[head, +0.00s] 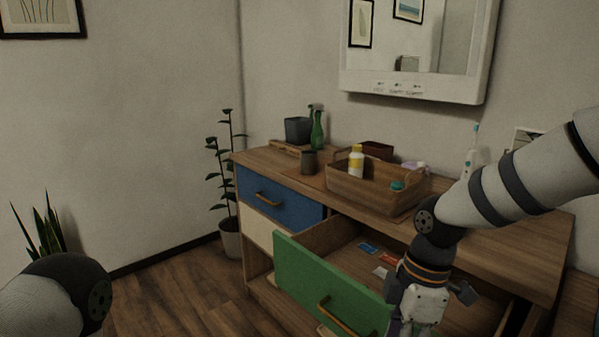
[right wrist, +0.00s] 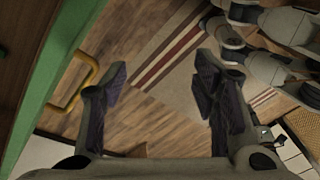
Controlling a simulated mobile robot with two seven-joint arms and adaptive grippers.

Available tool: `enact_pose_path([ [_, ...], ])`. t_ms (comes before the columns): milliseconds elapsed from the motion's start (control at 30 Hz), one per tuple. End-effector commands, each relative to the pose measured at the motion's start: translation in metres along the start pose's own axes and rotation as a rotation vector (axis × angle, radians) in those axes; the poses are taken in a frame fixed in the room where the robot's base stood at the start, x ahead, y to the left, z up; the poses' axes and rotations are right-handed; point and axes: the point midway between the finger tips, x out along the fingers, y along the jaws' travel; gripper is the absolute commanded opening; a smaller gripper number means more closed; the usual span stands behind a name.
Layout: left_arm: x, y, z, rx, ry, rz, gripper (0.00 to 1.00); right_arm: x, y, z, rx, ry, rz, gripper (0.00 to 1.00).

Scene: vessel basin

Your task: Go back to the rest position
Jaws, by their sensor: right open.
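My right gripper (right wrist: 160,80) is open, with nothing between its fingers in the right wrist view. In the head view my right arm comes in from the right and its wrist hangs down at the open green drawer (head: 325,290); the fingertips are largely cut off by the lower edge. In the right wrist view the green drawer front (right wrist: 62,60) and its yellow handle (right wrist: 75,85) are just left of the fingers, apart from them. My left gripper is out of view; only a rounded part of my left arm shows at lower left.
The wooden dresser (head: 455,225) carries a wooden tray (head: 370,192) with bottles, a green spray bottle (head: 317,130) and a toothbrush (head: 474,150). The drawer holds small packets (head: 368,248). A blue drawer (head: 275,197) is shut. A striped rug (right wrist: 190,75) lies below on the floor.

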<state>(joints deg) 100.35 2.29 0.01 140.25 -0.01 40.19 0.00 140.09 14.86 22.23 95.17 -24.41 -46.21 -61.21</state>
Motion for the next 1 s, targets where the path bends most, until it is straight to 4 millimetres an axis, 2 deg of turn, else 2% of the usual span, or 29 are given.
enact_pose_path([
  [33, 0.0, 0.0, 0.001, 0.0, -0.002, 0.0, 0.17, 0.04, -0.02, 0.001, 0.095, 0.016, -0.041, 0.54],
  [100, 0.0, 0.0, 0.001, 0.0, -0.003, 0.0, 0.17, 0.092, -0.05, 0.005, 0.276, 0.04, -0.077, 0.54],
  [167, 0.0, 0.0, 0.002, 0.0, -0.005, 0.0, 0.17, 0.134, -0.083, 0.012, 0.451, 0.048, -0.105, 0.54],
  [200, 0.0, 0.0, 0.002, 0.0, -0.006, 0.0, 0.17, 0.159, -0.107, 0.019, 0.576, 0.044, -0.119, 0.54],
  [267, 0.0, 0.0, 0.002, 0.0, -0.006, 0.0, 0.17, 0.191, -0.147, 0.034, 0.773, 0.023, -0.129, 0.54],
  [300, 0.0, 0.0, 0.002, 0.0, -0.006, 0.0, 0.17, 0.207, -0.174, 0.046, 0.903, 0.001, -0.127, 0.54],
  [333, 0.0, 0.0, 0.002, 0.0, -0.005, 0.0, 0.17, 0.217, -0.193, 0.056, 0.998, -0.018, -0.118, 0.54],
  [400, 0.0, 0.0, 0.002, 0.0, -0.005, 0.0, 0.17, 0.23, -0.236, 0.081, 1.194, -0.072, -0.085, 0.54],
  [500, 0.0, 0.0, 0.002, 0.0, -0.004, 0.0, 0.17, 0.233, -0.278, 0.11, 1.391, -0.136, -0.017, 0.54],
  [600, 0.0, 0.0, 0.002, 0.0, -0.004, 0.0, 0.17, 0.23, -0.299, 0.127, 1.492, -0.17, 0.036, 0.54],
  [700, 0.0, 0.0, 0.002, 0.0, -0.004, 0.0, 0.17, 0.228, -0.304, 0.133, 1.525, -0.176, 0.057, 0.54],
  [1000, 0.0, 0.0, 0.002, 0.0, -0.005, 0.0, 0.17, 0.228, -0.303, 0.132, 1.524, -0.173, 0.057, 0.54],
])
